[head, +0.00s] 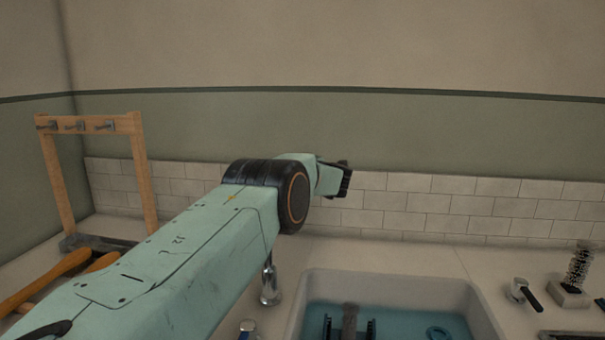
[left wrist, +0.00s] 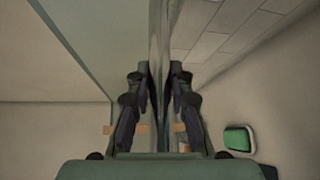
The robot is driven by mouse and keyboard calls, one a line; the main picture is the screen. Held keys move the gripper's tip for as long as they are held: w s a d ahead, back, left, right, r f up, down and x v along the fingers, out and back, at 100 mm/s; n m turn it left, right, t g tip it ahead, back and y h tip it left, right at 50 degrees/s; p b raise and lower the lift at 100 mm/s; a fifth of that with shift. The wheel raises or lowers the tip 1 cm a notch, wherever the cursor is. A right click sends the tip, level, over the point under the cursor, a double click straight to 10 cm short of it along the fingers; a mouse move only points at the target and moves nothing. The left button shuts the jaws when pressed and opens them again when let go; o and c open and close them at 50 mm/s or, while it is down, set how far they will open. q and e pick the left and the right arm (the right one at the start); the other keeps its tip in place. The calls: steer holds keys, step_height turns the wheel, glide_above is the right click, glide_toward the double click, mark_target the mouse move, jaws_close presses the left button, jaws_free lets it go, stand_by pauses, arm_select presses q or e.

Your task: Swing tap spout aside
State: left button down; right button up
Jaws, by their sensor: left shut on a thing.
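The chrome tap (head: 269,283) stands on the counter at the left edge of the sink. Its upper part is hidden behind my left arm in the head view. My left gripper (head: 344,180) is above the sink's back edge, in front of the tiled wall. In the left wrist view, its fingers (left wrist: 159,105) are closed on both sides of a narrow, shiny grey upright strip (left wrist: 158,40), which looks like the tap spout. My right gripper is not in view.
The sink (head: 390,287) holds bluish water and dark items. A wooden frame with pegs (head: 90,123) stands at the left. A black-handled lever (head: 526,294) and a spring-like thing on a block (head: 578,268) are at the right. A green sponge-like pad (left wrist: 238,139) shows in the wrist view.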

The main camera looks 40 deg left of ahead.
arm_select(q)
steer(key=shift+s+a+f, duration=0.2)
steer(key=shift+s+a, duration=0.05)
steer(key=shift+a, duration=0.05)
steer(key=shift+s+a+g, duration=0.1)
steer(key=shift+g, duration=0.3)
steer(key=c, duration=1.7)
jaws_free()
steer(key=shift+r, duration=0.1)
steer(key=o, duration=0.5)
steer(key=shift+s+a+n, duration=0.1)
steer(key=shift+a+n, duration=0.15)
steer(key=shift+n, duration=0.05)
steer(key=shift+w+d+r, duration=0.15)
steer(key=shift+w+d, duration=0.1)
steer(key=shift+d, duration=0.2)
steer(key=shift+s+d, duration=0.3)
steer(key=v, duration=1.1)
steer(key=shift+d, duration=0.15)
